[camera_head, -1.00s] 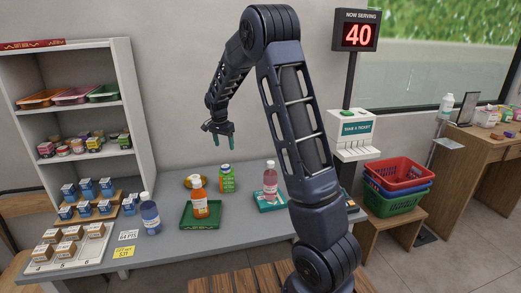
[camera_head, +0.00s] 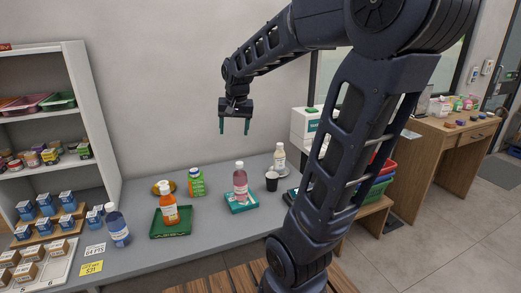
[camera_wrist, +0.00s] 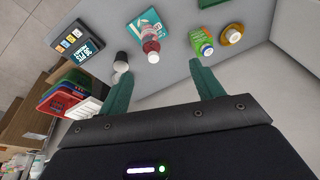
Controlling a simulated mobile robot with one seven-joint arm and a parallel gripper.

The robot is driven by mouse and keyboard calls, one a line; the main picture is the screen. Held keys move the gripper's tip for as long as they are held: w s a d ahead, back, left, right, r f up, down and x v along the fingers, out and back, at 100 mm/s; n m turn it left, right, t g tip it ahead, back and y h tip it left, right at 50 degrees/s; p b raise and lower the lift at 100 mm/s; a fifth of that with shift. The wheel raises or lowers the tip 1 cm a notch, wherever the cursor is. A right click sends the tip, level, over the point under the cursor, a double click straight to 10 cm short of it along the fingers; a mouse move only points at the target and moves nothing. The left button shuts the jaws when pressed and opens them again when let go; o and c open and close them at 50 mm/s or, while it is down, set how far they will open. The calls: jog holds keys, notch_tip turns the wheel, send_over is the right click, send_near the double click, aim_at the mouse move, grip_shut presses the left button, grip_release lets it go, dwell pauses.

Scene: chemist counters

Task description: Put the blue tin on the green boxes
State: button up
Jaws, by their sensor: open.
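My gripper (camera_head: 234,127) is open and empty, pointing down high above the back of the grey counter (camera_head: 225,222). In the wrist view its green fingers (camera_wrist: 161,72) are spread with nothing between them. I cannot pick out a blue tin for certain. Several small tins and boxes (camera_head: 50,156) stand on the middle level of the white shelf at the left, too small to read. A small box with green on it (camera_head: 84,151) stands at their right end; I cannot tell whether it is one of the green boxes. My gripper is well to the right of that shelf.
The counter holds a blue bottle (camera_head: 118,229), an orange bottle (camera_head: 169,211) on a green tray (camera_head: 183,229), a green-and-orange container (camera_head: 196,182), a pink bottle (camera_head: 240,184) and a black cup (camera_head: 272,181). My arm hides part of the right. A wooden desk (camera_head: 446,128) stands beyond.

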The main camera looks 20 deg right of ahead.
jog(key=s+d+f+n+t, duration=0.1)
jog(key=s+d+n, duration=0.2)
jog(key=s, duration=1.3)
jog(key=shift+s+f, duration=0.15)
jog(key=shift+f, duration=0.05)
